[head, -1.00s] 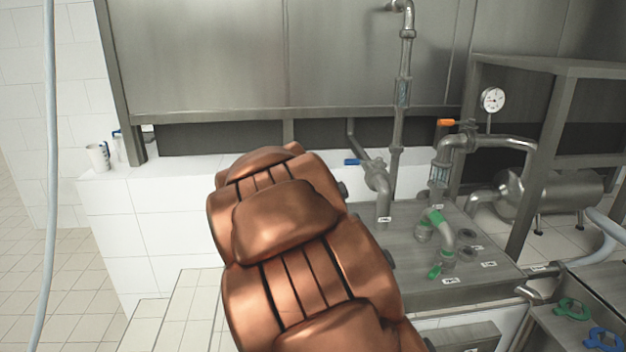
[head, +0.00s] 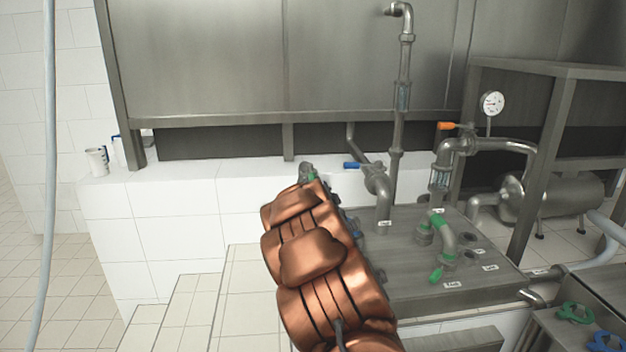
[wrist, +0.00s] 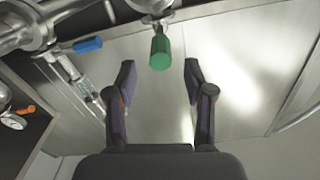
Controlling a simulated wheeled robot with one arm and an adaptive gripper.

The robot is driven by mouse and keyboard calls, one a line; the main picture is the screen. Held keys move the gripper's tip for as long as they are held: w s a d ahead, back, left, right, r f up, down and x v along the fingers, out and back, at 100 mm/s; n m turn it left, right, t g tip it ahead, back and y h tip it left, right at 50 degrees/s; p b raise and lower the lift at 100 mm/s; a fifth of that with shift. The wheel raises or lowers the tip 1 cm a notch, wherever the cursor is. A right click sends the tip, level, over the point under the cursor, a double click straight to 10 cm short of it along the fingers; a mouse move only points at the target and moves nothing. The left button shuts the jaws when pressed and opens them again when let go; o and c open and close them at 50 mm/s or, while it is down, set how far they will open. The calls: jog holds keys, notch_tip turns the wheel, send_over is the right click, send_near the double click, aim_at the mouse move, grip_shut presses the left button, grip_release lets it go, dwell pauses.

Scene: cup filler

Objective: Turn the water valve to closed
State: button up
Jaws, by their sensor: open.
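A blue valve handle (head: 352,164) sits on a pipe behind the steel block; it also shows at the upper left of the wrist view (wrist: 88,45). An orange valve handle (head: 447,125) sits on another pipe to the right; it is at the left edge in the wrist view (wrist: 25,110). A green handle (wrist: 160,52) hangs just beyond my fingertips, in line with the gap. My gripper (wrist: 158,82) is open and empty, apart from the green handle. In the head view my arm hides most of the gripper. I cannot read which handle is labelled water.
The steel block (head: 420,285) carries pipes, small labels and a green-ended elbow pipe (head: 440,235). A pressure gauge (head: 492,103) stands at the right. A white mug (head: 96,161) stands on the tiled ledge at the left. Green and blue clamps lie at the lower right.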

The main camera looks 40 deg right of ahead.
aim_at(313, 178)
jog(key=shift+p+x, duration=0.55)
jog(key=shift+x, duration=2.5)
grip_shut()
